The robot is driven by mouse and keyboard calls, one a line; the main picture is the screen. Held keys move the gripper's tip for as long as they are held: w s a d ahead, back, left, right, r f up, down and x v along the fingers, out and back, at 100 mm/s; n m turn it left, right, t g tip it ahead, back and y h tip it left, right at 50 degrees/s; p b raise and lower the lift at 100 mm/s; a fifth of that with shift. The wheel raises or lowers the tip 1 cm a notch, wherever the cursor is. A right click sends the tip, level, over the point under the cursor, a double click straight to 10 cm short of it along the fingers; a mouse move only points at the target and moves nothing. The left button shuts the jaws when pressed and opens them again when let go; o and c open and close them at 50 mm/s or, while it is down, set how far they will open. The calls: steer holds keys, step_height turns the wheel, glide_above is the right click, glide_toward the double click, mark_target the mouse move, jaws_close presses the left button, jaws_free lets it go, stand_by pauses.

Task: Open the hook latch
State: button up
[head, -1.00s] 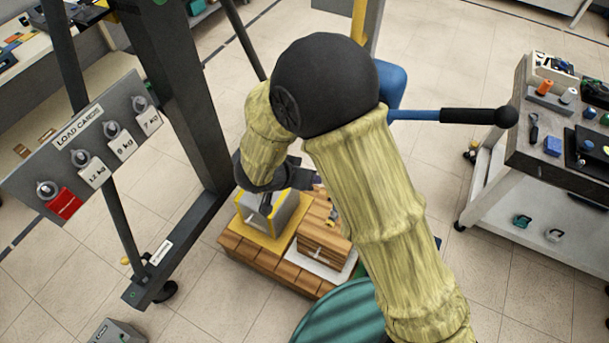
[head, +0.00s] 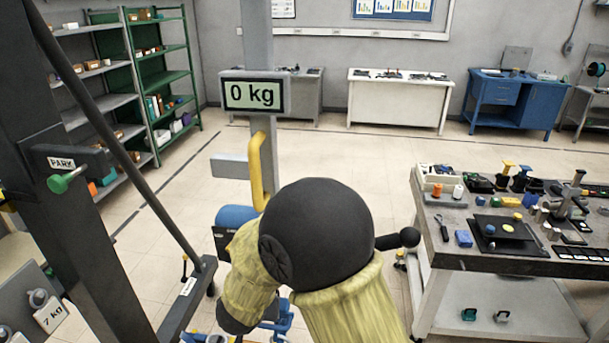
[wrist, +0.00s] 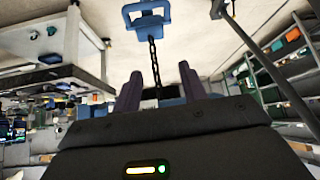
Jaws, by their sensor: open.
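My gripper (wrist: 160,80) is open in the wrist view, its two dark fingers apart. A black chain (wrist: 154,58) runs up behind the fingers to a blue fitting (wrist: 147,20) with a rectangular opening, at the top of the picture. Another blue part (wrist: 172,100) shows low between the fingers, partly hidden by the gripper body. I cannot make out which part is the hook latch. In the head view, my arm covers the gripper. A blue part (head: 282,318) shows beside the arm at the bottom, and a blue rounded body (head: 238,217) stands behind it.
A display reading 0 kg (head: 252,94) is on a grey post. A yellow bar (head: 264,165) is below it. A dark frame (head: 95,170) with a green knob (head: 68,180) stands at left. A cluttered workbench (head: 500,262) is at right. Open floor lies behind.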

steer(key=d+r+g+y, duration=0.15)
steer(key=d+r, duration=0.25)
steer(key=d, duration=0.7)
steer(key=s+d+g+h+b, duration=0.1)
steer(key=s+d+g, duration=0.2)
steer(key=s+d, duration=0.8)
steer(key=d, duration=0.4)
steer(key=shift+s+r+g, duration=0.25)
steer(key=shift+s+g, duration=0.1)
steer(key=shift+s, duration=0.05)
